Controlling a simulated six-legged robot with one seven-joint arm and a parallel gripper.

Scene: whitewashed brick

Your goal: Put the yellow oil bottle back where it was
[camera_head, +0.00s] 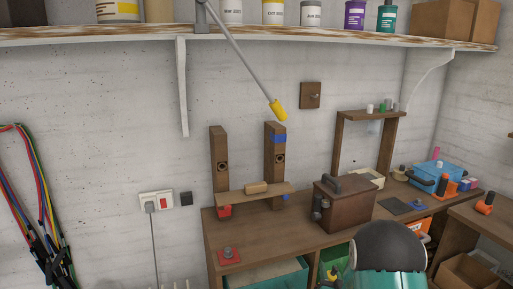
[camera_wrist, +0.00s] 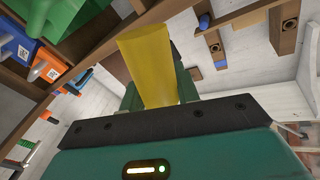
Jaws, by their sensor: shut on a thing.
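The yellow oil bottle (camera_wrist: 150,65) stands out large in the wrist view, between the teal fingers of my gripper (camera_wrist: 157,92). My gripper is shut on it. The bottle looks plain yellow and its far end points away from the wrist; the part between the fingers is partly hidden. In the head view my dark, rounded arm part and teal link fill the bottom right of centre. A small yellow patch (camera_head: 333,273) shows low beside the bench, but I cannot tell there whether it is the bottle.
A wooden bench (camera_head: 275,225) carries a brown toolbox (camera_head: 343,205), a wooden stand (camera_head: 219,165) and a blue box (camera_head: 437,174). A teal drawer (camera_head: 265,277) is below. A shelf (camera_head: 150,34) with tins and bottles runs above; a yellow-headed lamp (camera_head: 278,110) hangs down.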

